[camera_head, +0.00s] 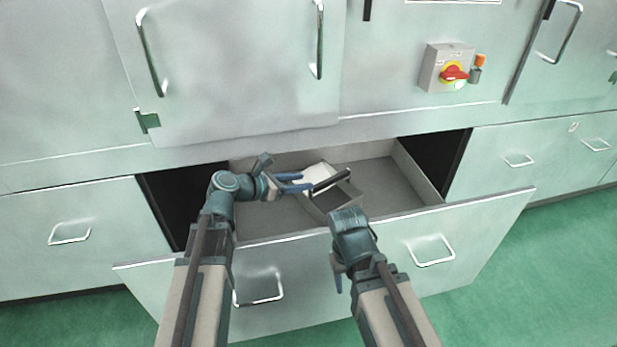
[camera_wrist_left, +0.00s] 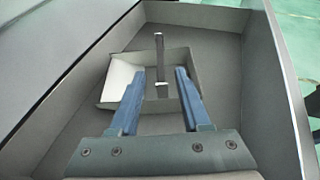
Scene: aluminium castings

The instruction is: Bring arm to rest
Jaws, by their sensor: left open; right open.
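My left gripper (camera_head: 302,184) reaches over the open drawer (camera_head: 395,180), with its blue fingers apart and pointing right. The box also shows in the left wrist view (camera_wrist_left: 185,60), with the bar (camera_wrist_left: 160,60) upright in the picture. My right gripper (camera_head: 338,284) hangs in front of the drawer front, pointing down, largely hidden by its wrist.
The drawer front (camera_head: 480,215) with its handles juts out toward me. Grey cabinet doors (camera_head: 230,70) with long handles stand above. A red and yellow rotary switch (camera_head: 453,73) is on the upper right. Green floor (camera_head: 540,270) is clear at the right.

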